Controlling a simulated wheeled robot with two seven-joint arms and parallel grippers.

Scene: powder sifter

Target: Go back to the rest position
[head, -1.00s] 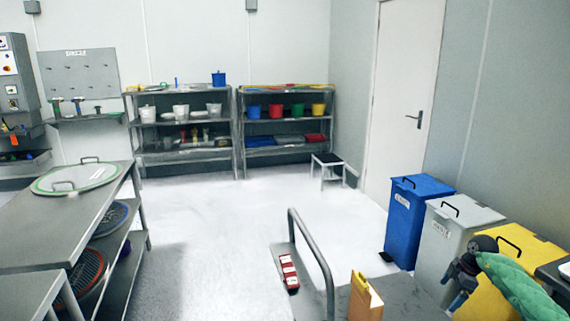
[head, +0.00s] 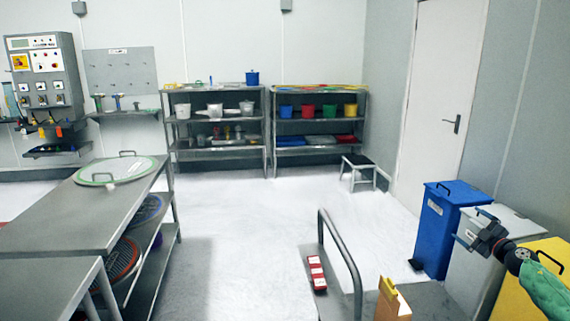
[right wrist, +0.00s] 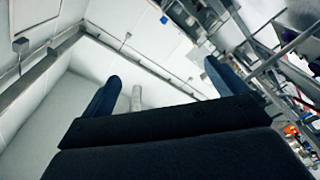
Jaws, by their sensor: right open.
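My right gripper (head: 474,227) is at the right side of the head view, at the end of a green-sleeved arm. It is raised in front of the grey bin (head: 478,275), with its fingers apart and nothing between them. In the right wrist view its two dark blue fingers (right wrist: 160,88) stand wide apart with only the tilted room behind them. My left gripper and arm are outside the head view.
A blue bin (head: 436,230) and a yellow bin (head: 535,275) stand by the right wall. A cart with a grey handle (head: 340,255) carries a red-and-white item (head: 317,272). A steel table (head: 90,210) is at left. The middle floor is clear.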

